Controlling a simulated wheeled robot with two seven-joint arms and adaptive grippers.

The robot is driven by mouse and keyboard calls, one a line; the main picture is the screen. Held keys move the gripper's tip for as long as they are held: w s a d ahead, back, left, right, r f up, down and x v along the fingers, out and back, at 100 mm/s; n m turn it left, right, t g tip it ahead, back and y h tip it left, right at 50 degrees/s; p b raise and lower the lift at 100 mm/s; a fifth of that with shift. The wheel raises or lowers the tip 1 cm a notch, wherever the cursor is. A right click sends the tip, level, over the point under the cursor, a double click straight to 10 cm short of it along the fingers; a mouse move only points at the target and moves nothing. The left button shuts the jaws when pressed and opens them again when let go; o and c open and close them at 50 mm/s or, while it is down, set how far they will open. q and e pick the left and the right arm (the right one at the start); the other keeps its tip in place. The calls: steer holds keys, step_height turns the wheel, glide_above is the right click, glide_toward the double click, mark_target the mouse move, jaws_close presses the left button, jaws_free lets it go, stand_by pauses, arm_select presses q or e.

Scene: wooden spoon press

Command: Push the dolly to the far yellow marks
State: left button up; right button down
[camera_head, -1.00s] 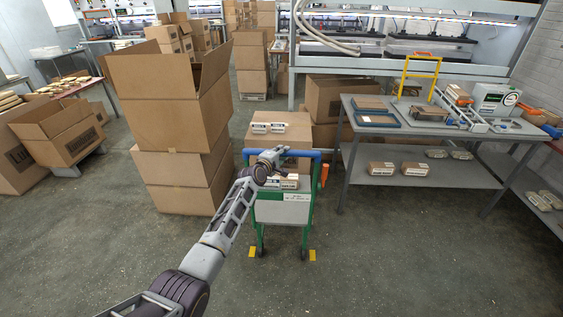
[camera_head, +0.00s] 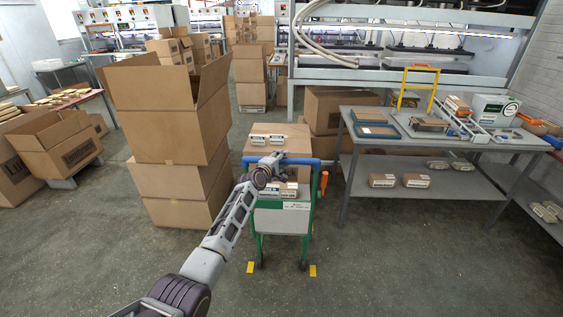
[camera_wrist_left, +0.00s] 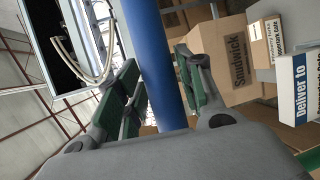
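The dolly (camera_head: 283,219) has a green frame, a white front panel and a blue handle bar (camera_head: 300,161). It stands upright on the floor with cartons on it. My left gripper (camera_head: 268,170) is at the handle bar. In the left wrist view, the blue bar (camera_wrist_left: 162,75) runs between the two fingers (camera_wrist_left: 167,98), which look closed on it from both sides. Two yellow floor marks, left (camera_head: 250,267) and right (camera_head: 312,270), lie just outside the dolly's near wheels. No other yellow floor marks show. My right gripper is out of view.
Tall stacked cartons (camera_head: 172,130) stand close left of the dolly. A grey workbench (camera_head: 425,140) stands to the right, with a machine on top and packages below. More cartons (camera_head: 330,110) stand behind the dolly. The near floor at right is clear.

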arm_select(q)
steer(key=shift+s, duration=0.35)
steer(key=shift+s+a, duration=0.15)
steer(key=shift+s, duration=0.2)
steer(key=v, duration=1)
steer(key=shift+s+a+r, duration=0.2)
steer(key=shift+s+a, duration=0.05)
stand_by(0.6)
